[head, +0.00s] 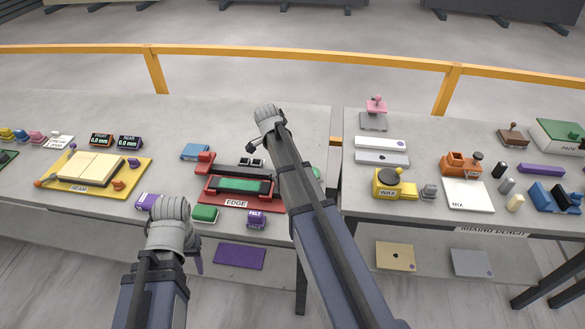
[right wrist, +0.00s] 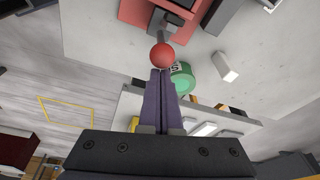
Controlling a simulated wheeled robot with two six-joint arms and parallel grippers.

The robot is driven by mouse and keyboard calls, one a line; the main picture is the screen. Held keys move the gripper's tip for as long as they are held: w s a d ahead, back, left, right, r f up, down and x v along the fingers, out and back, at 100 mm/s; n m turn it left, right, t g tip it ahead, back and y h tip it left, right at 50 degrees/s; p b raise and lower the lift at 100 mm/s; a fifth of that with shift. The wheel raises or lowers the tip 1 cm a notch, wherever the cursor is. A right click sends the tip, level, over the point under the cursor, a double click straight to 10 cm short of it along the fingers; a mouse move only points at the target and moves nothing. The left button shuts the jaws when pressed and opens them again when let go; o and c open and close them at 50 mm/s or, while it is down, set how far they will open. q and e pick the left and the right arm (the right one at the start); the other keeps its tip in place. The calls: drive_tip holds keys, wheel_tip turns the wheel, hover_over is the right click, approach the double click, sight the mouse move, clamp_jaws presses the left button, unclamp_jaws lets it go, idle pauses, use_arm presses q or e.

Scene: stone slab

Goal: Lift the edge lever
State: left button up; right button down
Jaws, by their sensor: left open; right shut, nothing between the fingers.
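The edge station, a red base labelled EDGE (head: 237,203), stands on the slab table in the head view with a green piece (head: 243,185) in it. In the right wrist view the lever shows as a red ball knob (right wrist: 163,55) on a short grey rod running to a red block. My right gripper (right wrist: 161,72) is shut and empty, its fingertips right at the knob's lower edge; whether they touch I cannot tell. In the head view my right arm hides the knob and its fingers. My left gripper (head: 196,258) is open, at the table's front edge, left of the station.
A yellow SEAM board (head: 93,188) lies to the left. The mixing bench with a yellow WAX pot (head: 388,186) is to the right.

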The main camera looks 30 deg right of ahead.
drive_tip(key=shift+w+a, duration=0.2)
drive_tip(key=shift+a, duration=0.15)
drive_tip(key=shift+w+a, duration=0.15)
idle(0.3)
drive_tip(key=s+d+r+p, duration=0.1)
drive_tip(key=d+r+p, duration=0.1)
drive_tip(key=d, duration=0.2)
drive_tip(key=w+a+r+p, duration=0.2)
drive_tip(key=a+r+p, duration=0.2)
drive_tip(key=r+p, duration=0.3)
drive_tip(key=shift+a+r, duration=0.2)
drive_tip(key=shift+a, duration=0.2)
